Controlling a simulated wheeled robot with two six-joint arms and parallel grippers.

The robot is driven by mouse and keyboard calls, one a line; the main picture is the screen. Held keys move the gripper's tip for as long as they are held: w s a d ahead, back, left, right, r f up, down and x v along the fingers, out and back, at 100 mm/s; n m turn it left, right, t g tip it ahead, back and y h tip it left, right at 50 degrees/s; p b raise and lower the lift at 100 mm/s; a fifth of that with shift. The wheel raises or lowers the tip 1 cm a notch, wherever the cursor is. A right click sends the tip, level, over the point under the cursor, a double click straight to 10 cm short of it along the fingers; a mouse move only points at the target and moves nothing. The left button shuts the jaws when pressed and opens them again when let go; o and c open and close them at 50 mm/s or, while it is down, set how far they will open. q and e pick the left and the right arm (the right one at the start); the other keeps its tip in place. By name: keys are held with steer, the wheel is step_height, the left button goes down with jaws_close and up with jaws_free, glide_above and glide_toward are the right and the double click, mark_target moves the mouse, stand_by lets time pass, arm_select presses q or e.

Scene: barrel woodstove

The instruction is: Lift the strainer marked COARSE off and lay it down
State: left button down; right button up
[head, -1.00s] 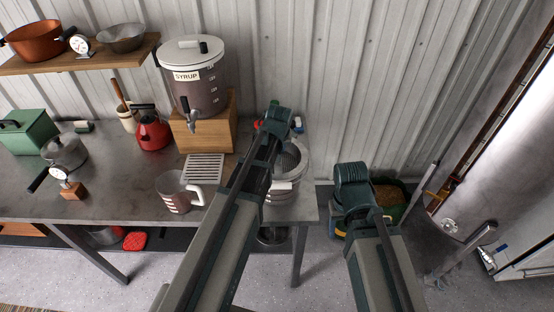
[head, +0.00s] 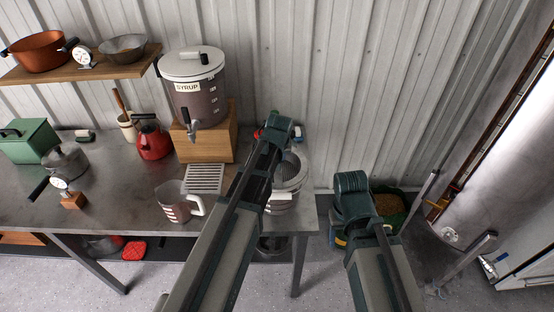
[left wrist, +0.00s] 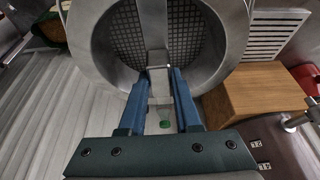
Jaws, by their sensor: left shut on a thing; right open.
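A round metal strainer (head: 290,163) with a mesh shows at the right end of the bench, at the top of a pale container (head: 279,202). My left arm partly covers it. In the left wrist view, the strainer's mesh (left wrist: 125,38) and wide rim fill the top. The blue fingers of my left gripper (left wrist: 160,78) are shut on the strainer's metal tab. Whether the strainer rests on the container or is clear of it I cannot tell. No COARSE marking is readable. My right gripper (head: 352,188) is open and empty, right of the bench; its fingertips are mostly hidden.
A syrup urn (head: 195,95) stands on a wooden box (head: 208,145) behind a slotted grate (head: 204,179). A measuring jug (head: 177,203) stands left of the strainer. A red kettle (head: 153,142) is farther left. The bench's front middle (head: 115,205) is clear.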

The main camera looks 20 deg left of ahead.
arm_select(q)
step_height(320, 180, up, 9)
steer(key=p, duration=0.9)
steer(key=shift+r, duration=0.2)
steer(key=shift+f, duration=0.1)
